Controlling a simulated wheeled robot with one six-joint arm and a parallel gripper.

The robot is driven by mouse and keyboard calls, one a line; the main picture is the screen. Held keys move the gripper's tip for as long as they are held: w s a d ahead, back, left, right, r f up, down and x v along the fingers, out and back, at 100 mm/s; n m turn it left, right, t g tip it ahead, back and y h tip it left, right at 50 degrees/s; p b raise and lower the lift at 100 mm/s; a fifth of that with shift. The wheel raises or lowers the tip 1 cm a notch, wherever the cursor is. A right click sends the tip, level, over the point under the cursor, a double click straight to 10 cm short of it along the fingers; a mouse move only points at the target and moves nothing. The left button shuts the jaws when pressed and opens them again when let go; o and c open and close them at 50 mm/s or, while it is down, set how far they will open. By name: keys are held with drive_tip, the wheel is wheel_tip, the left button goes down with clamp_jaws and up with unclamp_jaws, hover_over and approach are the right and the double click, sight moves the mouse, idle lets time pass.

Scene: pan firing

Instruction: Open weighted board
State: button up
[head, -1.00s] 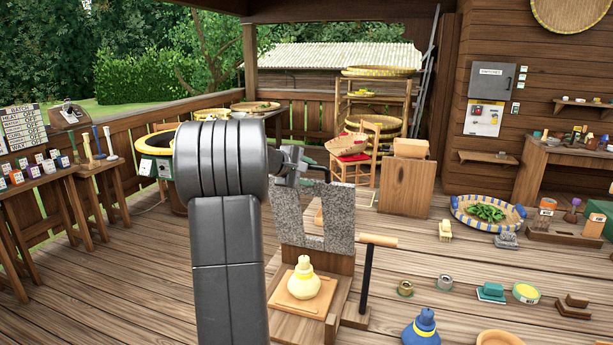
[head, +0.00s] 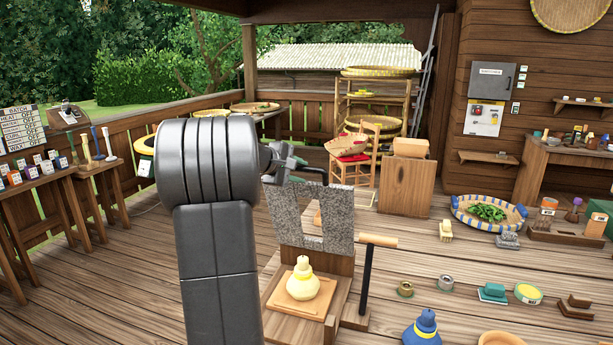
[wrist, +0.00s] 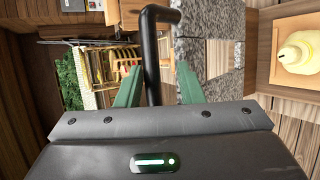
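The weighted board shows as a speckled grey stone slab (head: 340,205) with a cut-out. It stands upright at the back of a low wooden stand (head: 335,262). A black bent handle (head: 312,172) is near its top edge, and the handle also shows in the wrist view (wrist: 150,50). My gripper (wrist: 159,75) has green fingers spread on either side of the handle, with a clear gap on the right. In the head view my arm hides part of the gripper. A pale yellow gourd-shaped object (head: 304,278) sits on a square wooden plate on the stand.
A black post with a wooden crossbar (head: 378,240) stands at the stand's right. A blue gourd-shaped bottle (head: 424,328), small tins and blocks lie on the floor to the right. A wooden box (head: 407,185) and a chair are behind. Open floor lies to the left.

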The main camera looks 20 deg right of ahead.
drive_tip(key=b+v, duration=0.1)
drive_tip(key=v, duration=0.9)
drive_tip(key=shift+r, duration=0.25)
drive_tip(key=shift+s+a, duration=0.15)
drive_tip(key=p+x, duration=0.2)
drive_tip(key=x, duration=1)
drive_tip(key=shift+f, duration=0.1)
